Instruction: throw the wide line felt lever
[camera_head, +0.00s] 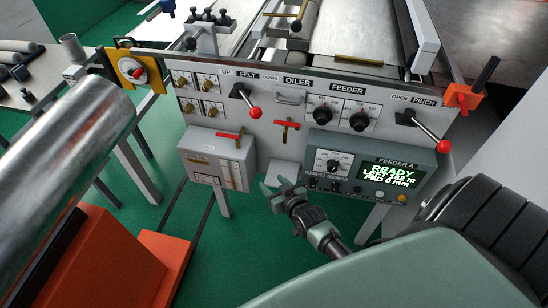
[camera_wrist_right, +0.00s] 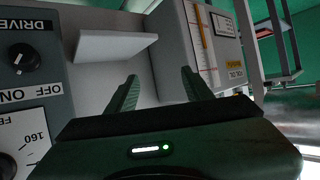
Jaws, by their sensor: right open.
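The lever is not visible in that view. My left gripper is not in view.
A similar red-ball lever (camera_head: 427,131) is at the right, under "OPEN PINCH". A red-handled valve (camera_head: 285,124) lies between. The feeder box (camera_head: 333,143) and a grey gauge box (camera_head: 205,157) flank my right gripper. A large metal cylinder (camera_head: 65,150) fills the left.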

